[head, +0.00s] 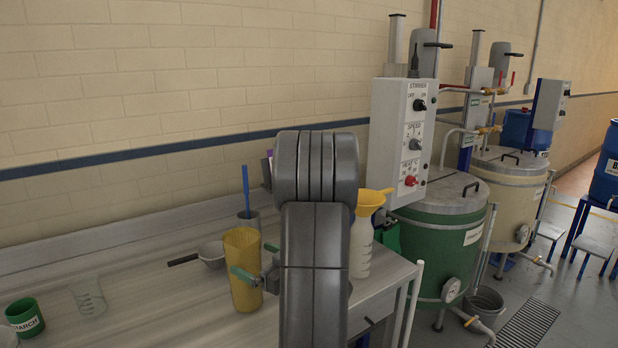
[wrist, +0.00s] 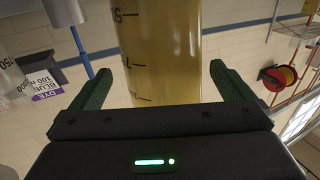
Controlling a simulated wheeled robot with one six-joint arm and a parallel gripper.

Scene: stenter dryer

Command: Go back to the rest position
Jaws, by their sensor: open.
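My gripper (wrist: 160,88) is open in the wrist view, with its two green fingers apart. A clear measuring vessel of yellow liquid (wrist: 160,50) with dark scale marks stands between or just beyond the fingers; I cannot tell whether they touch it. In the head view the yellow vessel (head: 241,268) stands upright on the table, with the green fingers of my gripper (head: 257,275) at its right side. My grey arm hides part of the table and whatever lies behind it.
The table (head: 150,315) also holds a scoop (head: 211,254), a green cup (head: 25,318), a clear beaker (head: 88,297), a grey pot with a blue rod (head: 246,195) and a white bottle with a yellow funnel (head: 361,245). A stirrer control box (head: 403,135) and green vat (head: 440,245) stand right.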

